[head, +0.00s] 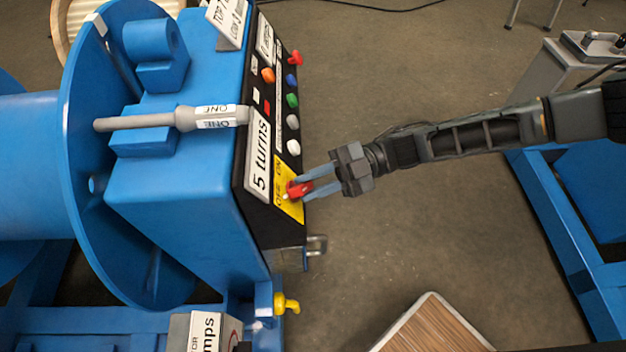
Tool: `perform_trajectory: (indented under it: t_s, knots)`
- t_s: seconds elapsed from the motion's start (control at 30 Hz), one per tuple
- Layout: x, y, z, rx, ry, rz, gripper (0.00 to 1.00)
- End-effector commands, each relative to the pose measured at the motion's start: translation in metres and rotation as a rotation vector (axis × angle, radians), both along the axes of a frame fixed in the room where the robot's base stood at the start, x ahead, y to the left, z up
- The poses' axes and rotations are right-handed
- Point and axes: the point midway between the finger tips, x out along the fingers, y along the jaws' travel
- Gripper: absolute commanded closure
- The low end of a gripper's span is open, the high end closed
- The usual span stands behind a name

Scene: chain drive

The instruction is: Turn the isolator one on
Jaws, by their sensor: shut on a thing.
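The isolator (293,190) is a small red knob on a yellow plate (286,169) marked "OFF" and "ON", low on the black panel of the blue machine. My gripper (300,190) comes in from the right with its two grey fingers on either side of the red knob, shut on it. The fingers partly cover the knob, and I cannot tell which mark it points to. A grey handle labelled "ONE" (215,117) lies across the top of the blue housing (185,190).
Above the yellow plate, the panel carries coloured buttons, including a green one (292,100), and a "5 turns" label (260,160). A yellow lever (287,304) sticks out below. A wood-topped table (430,325) stands at the bottom.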

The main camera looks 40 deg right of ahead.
Motion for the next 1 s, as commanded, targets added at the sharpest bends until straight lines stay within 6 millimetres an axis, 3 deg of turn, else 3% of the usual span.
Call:
perform_trajectory:
  t_s: [1.0]
  knots:
    - [-0.0071, 0.0029, 0.0017, 0.484, 0.662, -0.414, 1.00]
